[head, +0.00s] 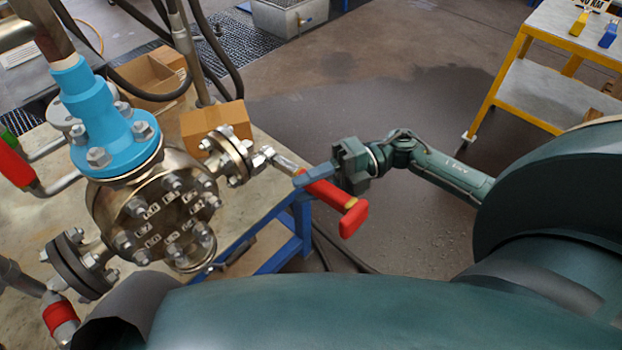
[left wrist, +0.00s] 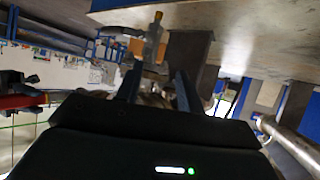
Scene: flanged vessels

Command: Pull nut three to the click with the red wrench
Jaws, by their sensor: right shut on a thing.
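The red wrench (head: 325,193) has a red handle with a red crosspiece at its near end and a metal shank. My right gripper (head: 303,181) is shut on its handle. The shank points up-left to the small side flange (head: 232,155) of the vessel (head: 150,205). The wrench head is at or near a nut on this flange; I cannot tell whether it is seated. No nut number is readable, so nut three cannot be told apart. My left gripper (left wrist: 158,88) shows only in the left wrist view, its two fingers apart with nothing clearly between them.
A blue cone-shaped neck (head: 100,115) tops the vessel. Cardboard boxes (head: 217,125) stand behind it on the bench. The bench's blue frame (head: 290,235) lies below the wrench. A yellow-framed cart (head: 545,90) stands at the far right. Open floor lies between.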

